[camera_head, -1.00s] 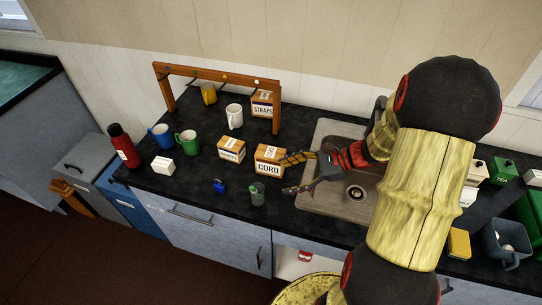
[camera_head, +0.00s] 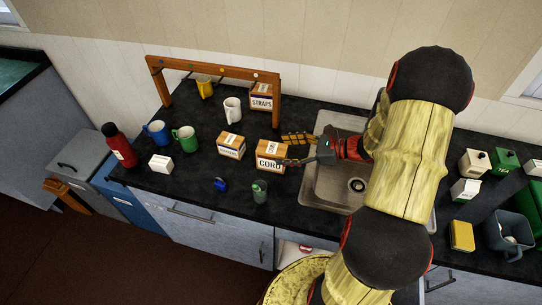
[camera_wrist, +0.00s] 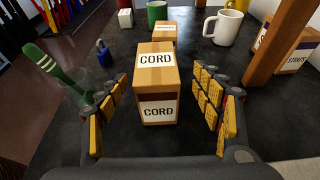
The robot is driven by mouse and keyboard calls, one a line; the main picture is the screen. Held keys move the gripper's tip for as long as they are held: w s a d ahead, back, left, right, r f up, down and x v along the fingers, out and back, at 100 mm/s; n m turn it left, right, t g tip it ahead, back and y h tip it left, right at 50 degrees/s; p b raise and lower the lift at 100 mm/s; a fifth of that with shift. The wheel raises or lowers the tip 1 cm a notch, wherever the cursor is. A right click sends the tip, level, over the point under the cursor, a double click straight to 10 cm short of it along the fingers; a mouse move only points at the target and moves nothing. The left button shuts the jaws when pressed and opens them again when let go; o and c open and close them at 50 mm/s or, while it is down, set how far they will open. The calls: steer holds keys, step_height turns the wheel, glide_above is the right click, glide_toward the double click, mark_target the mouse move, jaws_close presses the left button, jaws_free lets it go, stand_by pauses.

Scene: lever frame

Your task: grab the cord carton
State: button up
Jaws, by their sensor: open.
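The cord carton (camera_head: 269,158) is a brown box with white CORD labels, upright on the dark counter left of the sink. In the wrist view the carton (camera_wrist: 157,84) stands between my two spread fingers, with a gap on each side. My gripper (camera_head: 292,150) is open and comes at the carton from the right; in the wrist view my gripper (camera_wrist: 158,115) shows both yellow-padded fingers, neither clearly touching it. One finger covers part of the carton's front label in the head view.
A smaller carton (camera_head: 231,145) stands just left of it. A glass (camera_head: 260,190) holding a green item and a blue padlock (camera_head: 221,184) are in front. A wooden frame (camera_head: 215,69), a white mug (camera_head: 232,109) and the STRAPS carton (camera_head: 262,96) are behind. The sink (camera_head: 335,180) lies right.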

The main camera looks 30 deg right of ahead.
mark_target(272, 152)
steer(key=x, duration=0.2)
steer(key=b+x, duration=0.1)
steer(key=x, duration=0.1)
steer(key=shift+a+f, duration=0.3)
steer(key=shift+f, duration=0.05)
steer(key=shift+w+a+f+b, duration=0.1)
steer(key=shift+w+a+b, duration=0.2)
steer(key=c, duration=0.3)
steer(key=c, duration=1.1)
steer(key=shift+c, duration=0.2)
